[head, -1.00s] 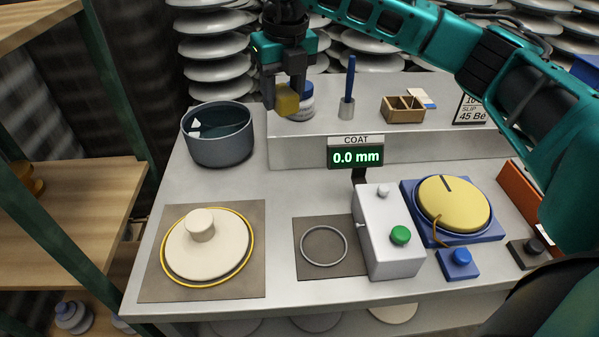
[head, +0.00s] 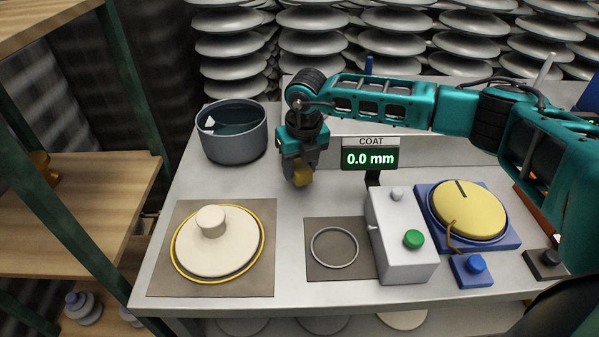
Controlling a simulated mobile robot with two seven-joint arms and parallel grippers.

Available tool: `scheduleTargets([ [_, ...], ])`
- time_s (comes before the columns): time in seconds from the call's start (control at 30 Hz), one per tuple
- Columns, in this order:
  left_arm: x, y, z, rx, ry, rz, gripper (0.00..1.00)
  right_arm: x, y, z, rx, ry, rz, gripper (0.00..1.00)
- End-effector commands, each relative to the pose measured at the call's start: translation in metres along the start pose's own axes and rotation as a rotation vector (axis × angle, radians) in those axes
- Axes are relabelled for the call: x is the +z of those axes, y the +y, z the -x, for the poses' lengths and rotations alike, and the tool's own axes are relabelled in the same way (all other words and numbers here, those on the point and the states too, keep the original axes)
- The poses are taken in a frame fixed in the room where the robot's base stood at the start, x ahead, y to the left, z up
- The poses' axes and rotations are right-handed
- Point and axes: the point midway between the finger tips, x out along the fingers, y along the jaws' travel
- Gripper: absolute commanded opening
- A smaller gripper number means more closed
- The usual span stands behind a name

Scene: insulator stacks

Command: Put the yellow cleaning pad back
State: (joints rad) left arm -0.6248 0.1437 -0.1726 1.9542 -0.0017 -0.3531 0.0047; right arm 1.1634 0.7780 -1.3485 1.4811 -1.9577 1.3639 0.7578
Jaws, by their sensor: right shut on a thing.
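The yellow cleaning pad (head: 303,176) is a small yellow block. My right gripper (head: 301,172) is shut on it and points down over the bench, in front of the raised back shelf and to the right of the grey pot. The pad appears to be above the bench top; its exact height is hard to tell. My left gripper does not show.
A dark grey pot (head: 232,145) stands at the back left. A cream disc (head: 225,253) lies on a brown mat. A ring (head: 334,264) lies on another mat. A COAT display (head: 370,158) reads 0.0 mm, behind a grey box (head: 401,257). A yellow turntable (head: 468,212) is right.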

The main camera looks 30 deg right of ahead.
Motion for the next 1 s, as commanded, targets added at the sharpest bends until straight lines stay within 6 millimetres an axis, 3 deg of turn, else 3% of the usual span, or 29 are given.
scheduleTargets([
  [0.13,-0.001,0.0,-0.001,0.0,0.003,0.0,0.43,-0.003,0.001,-0.019,0.0,0.0,0.001,0.22],
  [0.57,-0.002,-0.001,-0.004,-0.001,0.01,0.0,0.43,-0.004,0.0,-0.026,0.001,-0.001,0.001,0.22],
  [0.6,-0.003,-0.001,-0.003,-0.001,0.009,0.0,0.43,-0.003,0.0,-0.025,0.001,-0.002,0.001,0.48],
  [0.83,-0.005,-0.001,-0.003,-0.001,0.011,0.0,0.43,-0.004,0.0,-0.025,0.001,-0.001,0.001,0.7],
  [1.0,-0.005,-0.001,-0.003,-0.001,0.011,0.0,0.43,-0.003,0.0,-0.025,0.001,-0.001,0.0,0.72],
])
